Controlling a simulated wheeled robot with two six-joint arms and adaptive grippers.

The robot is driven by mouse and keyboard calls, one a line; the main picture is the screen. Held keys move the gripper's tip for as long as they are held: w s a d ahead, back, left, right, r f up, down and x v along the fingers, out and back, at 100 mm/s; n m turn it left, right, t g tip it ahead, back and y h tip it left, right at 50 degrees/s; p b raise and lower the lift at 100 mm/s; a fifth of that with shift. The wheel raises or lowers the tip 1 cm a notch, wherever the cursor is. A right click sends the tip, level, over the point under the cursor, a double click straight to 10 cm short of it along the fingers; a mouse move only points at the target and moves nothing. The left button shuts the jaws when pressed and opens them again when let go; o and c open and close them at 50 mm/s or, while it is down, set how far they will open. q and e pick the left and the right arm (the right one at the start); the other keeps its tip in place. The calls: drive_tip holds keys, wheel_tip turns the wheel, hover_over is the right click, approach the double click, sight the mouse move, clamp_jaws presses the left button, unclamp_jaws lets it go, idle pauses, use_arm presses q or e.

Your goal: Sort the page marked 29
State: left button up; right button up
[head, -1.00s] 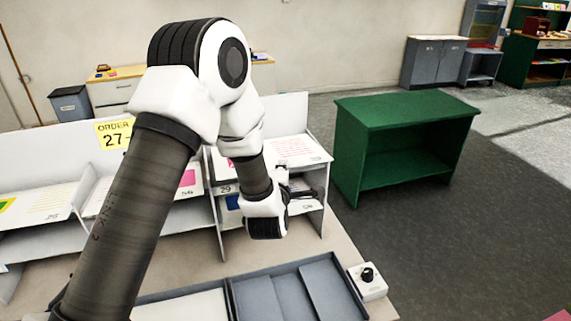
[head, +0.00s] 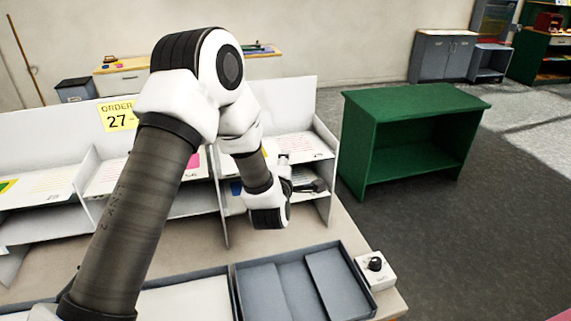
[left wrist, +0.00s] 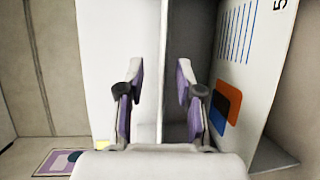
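My left gripper (head: 306,186) reaches into the right end of the white sorter (head: 210,105), at a lower shelf. In the left wrist view its two fingers (left wrist: 160,98) are apart, with nothing visible between them. A page (left wrist: 242,65) with blue lines and blue and orange patches stands close to the right of the fingers; its number is cut off after a 5. In the head view a blue patch (head: 236,188) shows beside my forearm in the lower right compartment. No 29 is readable now. My right gripper is not in view.
Other pages (head: 45,187) lie on the sorter's shelves, under a yellow order sign (head: 119,116). A grey divided tray (head: 290,283) and a dial box (head: 375,267) are at the table's front. A green shelf (head: 410,105) stands to the right, across open floor.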

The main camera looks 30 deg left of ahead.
use_arm(q)
drive_tip(key=shift+s, duration=0.15)
drive_tip(key=v, duration=1.2)
